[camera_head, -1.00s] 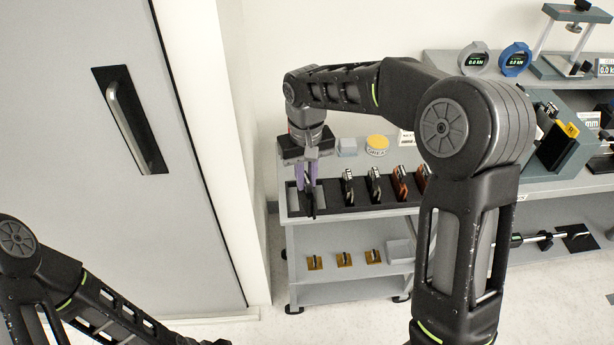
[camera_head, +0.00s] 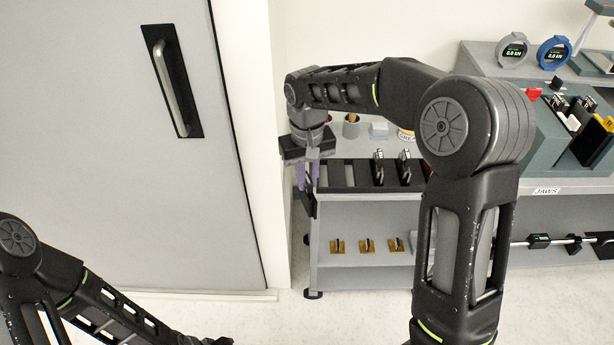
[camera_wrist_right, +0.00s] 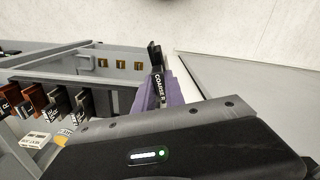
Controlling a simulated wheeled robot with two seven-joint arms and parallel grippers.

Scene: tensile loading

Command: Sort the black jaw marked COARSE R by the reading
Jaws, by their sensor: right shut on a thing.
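The black jaw marked COARSE R (camera_wrist_right: 156,86) is held in my right gripper (camera_wrist_right: 168,92), between its purple fingers in the right wrist view. In the head view the right gripper (camera_head: 307,176) is shut on this dark jaw (camera_head: 308,206), which hangs below the fingers at the cart's left end. A rack (camera_head: 345,175) on the cart top has bare places at its left and black jaws (camera_head: 378,167) standing in it.
A grey cart (camera_head: 350,215) carries small brass-coloured pieces (camera_head: 367,246) on its lower shelf. A bench (camera_head: 545,185) at right holds a sloped jaw stand (camera_head: 560,135) and round gauges (camera_head: 513,47) reading 0.0 kN. A grey door (camera_head: 120,150) stands at left. Floor between is clear.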

